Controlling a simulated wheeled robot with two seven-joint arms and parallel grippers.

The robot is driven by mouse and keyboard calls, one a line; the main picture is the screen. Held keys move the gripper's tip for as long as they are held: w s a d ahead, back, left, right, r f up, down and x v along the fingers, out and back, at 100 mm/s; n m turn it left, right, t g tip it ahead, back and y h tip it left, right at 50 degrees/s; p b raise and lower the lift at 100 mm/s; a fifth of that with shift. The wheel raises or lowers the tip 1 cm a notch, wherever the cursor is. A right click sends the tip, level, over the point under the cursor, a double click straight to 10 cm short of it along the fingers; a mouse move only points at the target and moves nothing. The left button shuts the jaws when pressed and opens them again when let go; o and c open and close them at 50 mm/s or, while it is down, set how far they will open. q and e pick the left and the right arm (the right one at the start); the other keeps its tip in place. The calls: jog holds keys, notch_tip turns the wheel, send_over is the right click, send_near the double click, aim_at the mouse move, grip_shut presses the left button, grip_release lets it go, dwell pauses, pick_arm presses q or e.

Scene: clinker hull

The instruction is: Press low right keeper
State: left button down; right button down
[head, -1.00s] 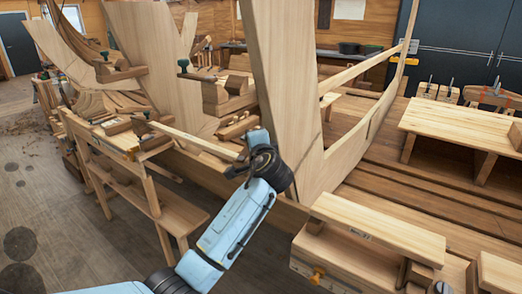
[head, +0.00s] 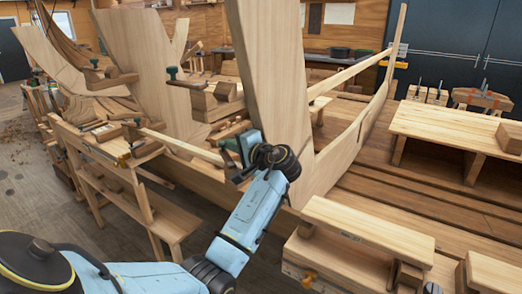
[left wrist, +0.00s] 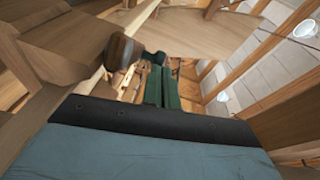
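My left gripper (head: 230,152) is beside the tall pale wooden plank, at the end of a long thin batten (head: 182,146). In the left wrist view its two green fingers (left wrist: 162,88) lie close together with nothing seen between them. A dark brown round-ended wooden piece (left wrist: 122,50) is just left of the fingertips there. I cannot tell for certain which part is the low right keeper, nor whether the fingers touch anything. My right gripper is in neither view.
The tall plank (head: 270,80) stands close right of my left gripper. A wooden bench (head: 368,228) with an orange fitting (head: 308,279) is at lower right. The floor (head: 30,190) at left is open.

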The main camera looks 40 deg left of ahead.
pick_arm(q)
jog(key=shift+s+a+r+n+g, duration=0.1)
jog(key=shift+a+n+g, duration=0.2)
jog(key=shift+g, duration=0.2)
jog(key=shift+d, duration=0.15)
dwell(0.4)
jog(key=shift+d, duration=0.25)
jog(key=d+r+b, duration=0.1)
jog(key=d+b, duration=0.1)
jog(key=d, duration=1.1)
jog(key=shift+s+r, duration=0.2)
jog(key=shift+s, duration=0.2)
jog(key=shift+a, duration=0.1)
